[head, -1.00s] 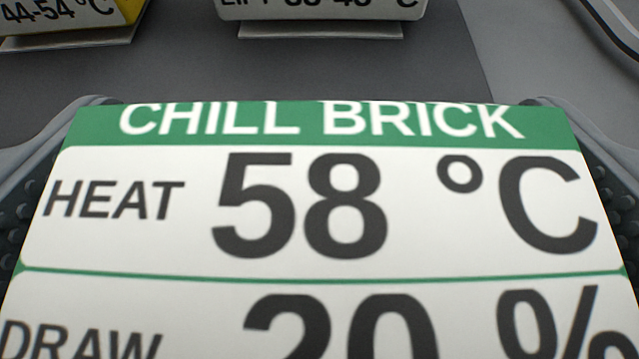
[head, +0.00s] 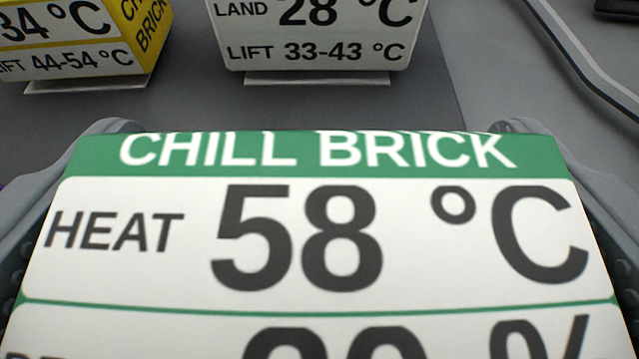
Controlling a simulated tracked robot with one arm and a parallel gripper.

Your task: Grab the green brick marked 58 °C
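The green brick (head: 315,240), a white block with a green band reading "CHILL BRICK" and "HEAT 58 °C", fills the lower part of the head view, close to the camera. My gripper (head: 315,128) has one grey finger along its left side and one along its right side, both against the brick. The gripper is shut on the brick. The lower part of the label is cut off by the frame, and the brick hides most of the inner finger faces.
A yellow brick (head: 70,45) stands on a small plate at the back left. A white block (head: 318,40) reading "LIFT 33-43 °C" stands on another plate at the back centre. A grey rail (head: 590,60) runs at the upper right. Dark floor between is clear.

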